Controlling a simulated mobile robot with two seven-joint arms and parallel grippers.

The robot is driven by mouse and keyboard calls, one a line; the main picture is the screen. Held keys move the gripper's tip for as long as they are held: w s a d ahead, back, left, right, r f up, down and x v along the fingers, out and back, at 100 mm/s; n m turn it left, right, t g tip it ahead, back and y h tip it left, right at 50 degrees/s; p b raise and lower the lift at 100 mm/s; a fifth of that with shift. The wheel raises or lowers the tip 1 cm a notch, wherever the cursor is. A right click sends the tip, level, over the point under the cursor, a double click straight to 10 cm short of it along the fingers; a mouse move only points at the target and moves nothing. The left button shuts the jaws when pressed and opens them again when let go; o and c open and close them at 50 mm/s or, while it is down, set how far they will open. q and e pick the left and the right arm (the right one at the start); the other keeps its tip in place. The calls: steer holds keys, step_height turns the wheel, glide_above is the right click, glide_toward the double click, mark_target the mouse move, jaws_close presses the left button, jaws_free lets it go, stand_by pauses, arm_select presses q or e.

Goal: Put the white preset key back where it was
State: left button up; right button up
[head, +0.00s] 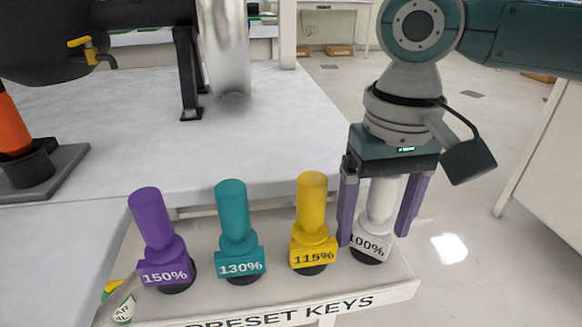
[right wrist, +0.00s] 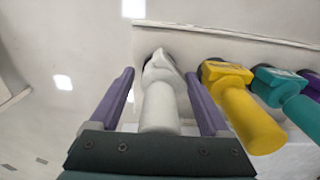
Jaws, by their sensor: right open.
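The white preset key (head: 378,212), labelled 100%, stands upright at the right end of the preset keys shelf (head: 400,292), on a dark round base. My right gripper (head: 378,232) is above it, pointing down, with its two purple fingers on either side of the key and gaps between. In the right wrist view the white key (right wrist: 160,100) lies between the open fingers (right wrist: 163,85), apart from both. The top of the key is hidden under the gripper body in the head view. My left gripper is not in view.
Yellow 115% (head: 312,220), teal 130% (head: 236,228) and purple 150% (head: 158,237) keys stand in a row left of the white one. The yellow key is close to my gripper's left finger. A grey table (head: 270,130) lies behind; open floor is at right.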

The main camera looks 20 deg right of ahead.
step_height(320, 180, up, 11)
steer(key=p, duration=0.4)
steer(key=shift+f+p, duration=0.2)
steer(key=shift+p, duration=0.1)
steer(key=shift+r, duration=0.65)
steer(key=s+a+r+n+t+y+p, duration=0.3)
steer(key=s+a+r+n+p, duration=0.55)
steer(key=p, duration=1.25)
steer(key=s+d+r+m+h+p, duration=0.1)
steer(key=s+d+r+m+p, duration=0.15)
steer(key=s+r+p, duration=0.35)
steer(key=s+d+r+m+h+p, duration=0.1)
steer(key=s+d+r+h+p, duration=0.2)
steer(key=r, duration=0.4)
step_height(320, 180, up, 36)
steer(key=w+y+p, duration=0.1)
steer(key=p, duration=3.5)
steer(key=shift+w+t+p, duration=0.25)
steer(key=shift+t+p, duration=0.05)
steer(key=shift+p, duration=0.1)
steer(key=shift+a+f, duration=0.1)
